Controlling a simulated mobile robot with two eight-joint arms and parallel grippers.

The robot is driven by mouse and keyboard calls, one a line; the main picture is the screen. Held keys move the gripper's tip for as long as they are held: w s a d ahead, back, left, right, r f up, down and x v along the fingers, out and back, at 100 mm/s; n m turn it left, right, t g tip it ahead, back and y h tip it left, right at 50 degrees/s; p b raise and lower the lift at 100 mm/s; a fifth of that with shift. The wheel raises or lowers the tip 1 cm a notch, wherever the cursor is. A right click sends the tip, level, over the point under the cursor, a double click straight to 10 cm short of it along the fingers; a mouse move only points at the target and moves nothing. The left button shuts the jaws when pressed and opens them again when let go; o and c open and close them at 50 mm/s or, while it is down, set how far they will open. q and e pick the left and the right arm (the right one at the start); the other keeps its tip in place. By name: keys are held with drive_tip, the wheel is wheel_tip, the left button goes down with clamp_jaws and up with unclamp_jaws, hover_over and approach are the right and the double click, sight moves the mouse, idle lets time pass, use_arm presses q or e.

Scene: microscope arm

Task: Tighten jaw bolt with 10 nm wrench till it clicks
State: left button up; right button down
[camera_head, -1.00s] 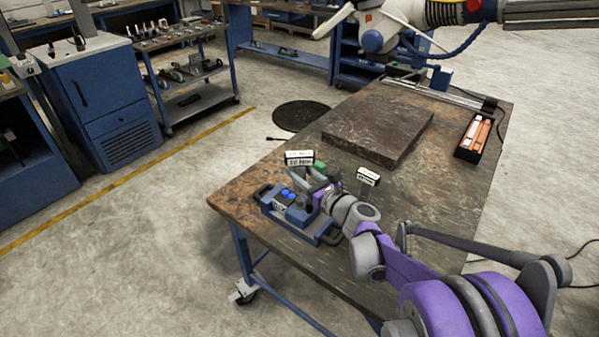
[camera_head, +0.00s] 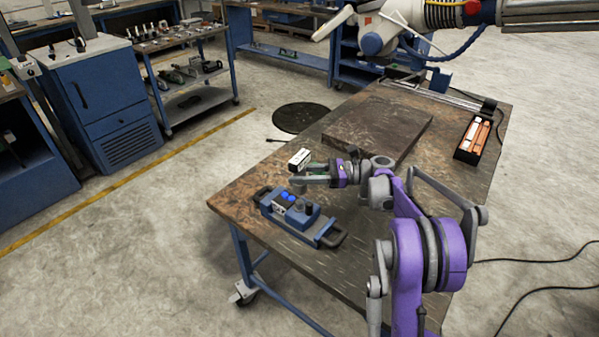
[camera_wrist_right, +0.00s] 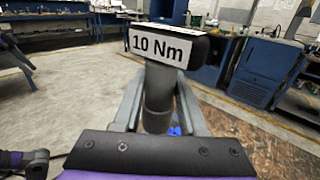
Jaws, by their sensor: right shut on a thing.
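The blue jaw fixture (camera_head: 297,215) with black end handles lies near the left edge of the workbench. It has blue knobs and a grey round part on top; I cannot make out the jaw bolt. My right gripper (camera_head: 308,180) is just beyond the fixture, above the bench. It is shut on the 10 Nm wrench (camera_head: 300,158), whose white-labelled head stands above the fingers. In the right wrist view the "10 Nm" label (camera_wrist_right: 157,48) faces the camera, and the grey shaft sits between the fingers (camera_wrist_right: 155,110). The wrench's lower end is hidden. My left gripper is not in view.
A dark flat plate (camera_head: 378,130) lies on the workbench (camera_head: 400,235). A black tray with orange items (camera_head: 473,138) is at the right edge. A white-and-blue machine arm (camera_head: 385,32) hangs over the far end.

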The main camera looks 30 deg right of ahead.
sight(299, 202)
drive_tip(key=shift+n+g+y, duration=0.5)
drive_tip(key=shift+n+g, duration=0.2)
drive_tip(key=shift+g, duration=0.3)
drive_tip(key=shift+f+b, duration=1)
drive_tip(key=shift+f, duration=0.6)
drive_tip(key=shift+a+f+b, duration=0.1)
drive_tip(key=shift+f+b, duration=1.05)
drive_tip(key=shift+f, duration=0.45)
drive_tip(key=shift+t, duration=0.3)
drive_tip(key=shift+s+m+t+h+b, duration=0.1)
drive_tip(key=shift+m+t+h+b, duration=0.4)
drive_tip(key=shift+m+t, duration=0.5)
drive_tip(key=shift+m+t+h, duration=1.1)
drive_tip(key=shift+t+h, duration=0.1)
drive_tip(key=shift+t, duration=0.3)
